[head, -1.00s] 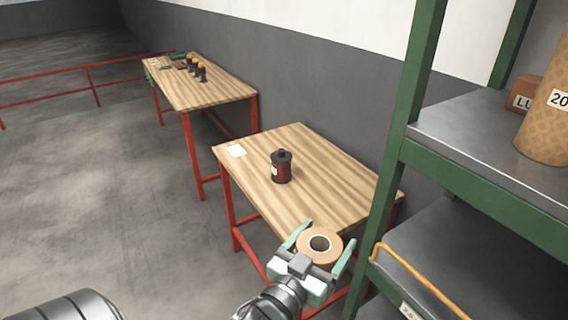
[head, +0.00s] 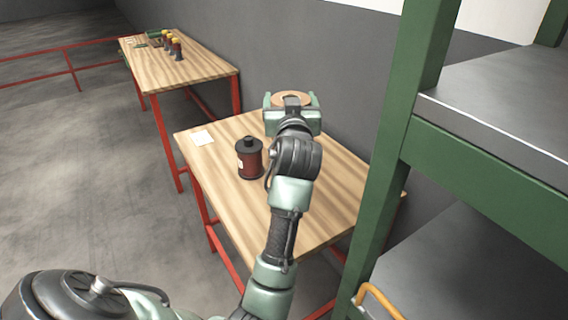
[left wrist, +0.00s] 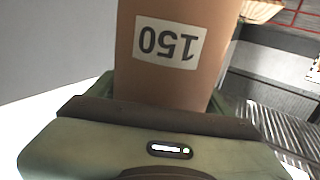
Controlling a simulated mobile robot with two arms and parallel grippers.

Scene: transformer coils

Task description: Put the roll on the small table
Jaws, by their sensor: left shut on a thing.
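The tan roll (head: 291,97) is held in my left gripper (head: 291,103), near the far edge of the near wooden table in the head view. Only its top shows behind the gripper, and I cannot tell how high it is over the tabletop. In the left wrist view the roll (left wrist: 190,85) fills the upper middle, with a white label reading 150 upside down. The near table (head: 232,218) has a wooden top and red legs. My right gripper is not in view.
A second table (head: 190,72) with several small coils is farther back. A green-framed shelf (head: 398,150) stands close on the right.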

